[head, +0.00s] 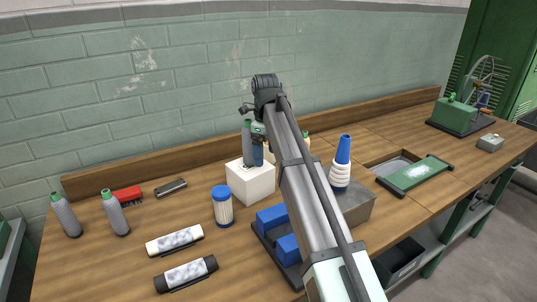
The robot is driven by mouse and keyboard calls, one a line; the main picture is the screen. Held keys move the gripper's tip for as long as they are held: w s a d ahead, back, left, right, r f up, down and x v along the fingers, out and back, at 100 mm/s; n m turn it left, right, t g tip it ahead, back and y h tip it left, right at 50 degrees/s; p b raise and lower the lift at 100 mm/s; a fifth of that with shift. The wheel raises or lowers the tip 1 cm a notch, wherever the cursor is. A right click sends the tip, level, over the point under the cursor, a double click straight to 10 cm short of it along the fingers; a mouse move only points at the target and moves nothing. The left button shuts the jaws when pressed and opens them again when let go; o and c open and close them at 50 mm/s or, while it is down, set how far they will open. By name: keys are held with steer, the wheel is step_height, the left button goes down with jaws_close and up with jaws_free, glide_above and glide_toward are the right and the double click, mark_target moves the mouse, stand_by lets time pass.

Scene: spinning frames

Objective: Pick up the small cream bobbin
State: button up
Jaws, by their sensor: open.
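I cannot single out the small cream bobbin for certain. A cream ribbed spool with blue ends (222,207) stands upright on the bench, left of my arm. A blue cone wound with cream yarn (341,172) stands right of my arm. A sliver of something cream shows beside the arm above the white block (250,182), mostly hidden. My gripper (258,134) is small in the picture, at the far end of my arm above the block, open. Its fingertips are hard to make out against a grey bottle (247,145) and a dark blue thing (258,154).
Blue blocks on a dark base (272,219) and a grey box (356,204) flank my arm. A green-framed tray (414,173) is right. The brick wall (120,100) closes the back.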

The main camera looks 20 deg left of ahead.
steer(key=w+a+n+y, duration=0.1)
steer(key=w+a+y, duration=0.15)
steer(key=w, duration=1.95)
steer(key=shift+t+h, duration=0.25)
steer(key=shift+t, duration=0.15)
steer(key=f, duration=0.2)
steer(key=a+f, duration=0.1)
steer(key=f, duration=0.2)
steer(key=a+f, duration=0.1)
steer(key=f, duration=0.1)
steer(key=shift+s+f, duration=0.15)
steer(key=shift+s, duration=0.05)
steer(key=shift+w+a+f, duration=0.1)
steer(key=shift+a+f, duration=0.1)
steer(key=shift+f, duration=0.65)
steer(key=shift+a+f, duration=0.2)
steer(key=shift+f, duration=0.65)
steer(key=shift+w+a+f, duration=0.1)
steer(key=shift+a+f, duration=0.1)
steer(key=shift+f, duration=0.65)
steer(key=shift+c, duration=0.4)
steer(key=c, duration=1.2)
steer(key=shift+o, duration=0.2)
